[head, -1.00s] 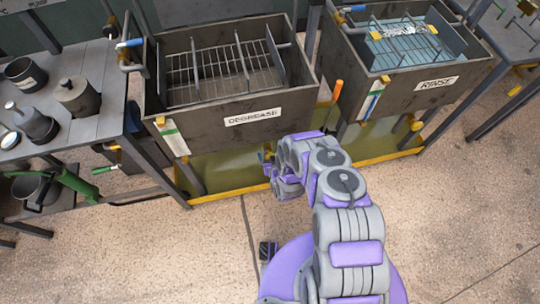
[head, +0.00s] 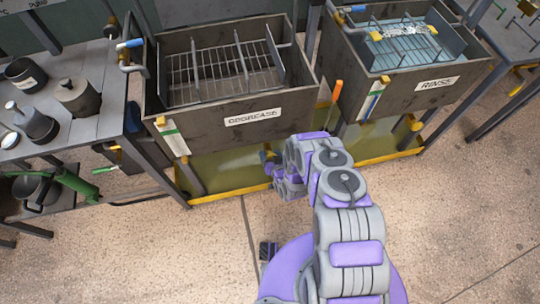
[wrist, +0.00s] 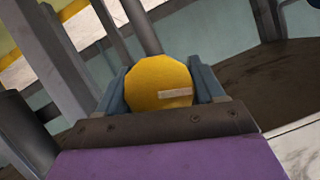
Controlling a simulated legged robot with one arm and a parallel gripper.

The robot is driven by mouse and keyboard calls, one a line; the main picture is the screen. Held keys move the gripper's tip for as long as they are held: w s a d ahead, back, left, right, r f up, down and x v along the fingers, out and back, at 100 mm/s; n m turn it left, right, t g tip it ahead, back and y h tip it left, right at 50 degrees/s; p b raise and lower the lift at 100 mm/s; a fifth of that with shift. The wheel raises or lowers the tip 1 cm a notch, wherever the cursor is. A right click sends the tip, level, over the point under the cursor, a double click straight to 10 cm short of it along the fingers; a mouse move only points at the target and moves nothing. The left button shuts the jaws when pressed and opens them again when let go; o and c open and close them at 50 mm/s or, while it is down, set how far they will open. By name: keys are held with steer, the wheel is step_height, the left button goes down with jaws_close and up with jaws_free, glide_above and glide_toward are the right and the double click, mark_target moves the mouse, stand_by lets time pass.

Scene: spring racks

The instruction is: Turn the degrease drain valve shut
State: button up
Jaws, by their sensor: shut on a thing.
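The degrease tank (head: 222,112) stands at the centre left in the head view, with its label (head: 250,118) on the front wall. My gripper (head: 268,158) reaches under this tank, low by its front. In the wrist view my gripper (wrist: 163,88) is shut on a round yellow knob (wrist: 158,80), with one jaw on each side. The knob has a pale bar mark on its face, lying almost level. The knob is mostly hidden by my gripper in the head view. The valve body behind the knob is hidden.
A yellow-edged tray (head: 240,190) lies under the tanks. The rinse tank (head: 415,95) stands to the right, with an orange-handled tool (head: 337,91) between them. A bench (head: 100,122) with pots is on the left. The floor in front is clear.

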steer(key=shift+y, duration=0.3)
steer(key=o, duration=1)
steer(key=shift+c, duration=0.2)
steer(key=p+v, duration=0.2)
steer(key=v, duration=1.5)
steer(key=shift+s+p, duration=0.15)
steer(key=shift+p, duration=0.2)
steer(key=shift+d, duration=0.1)
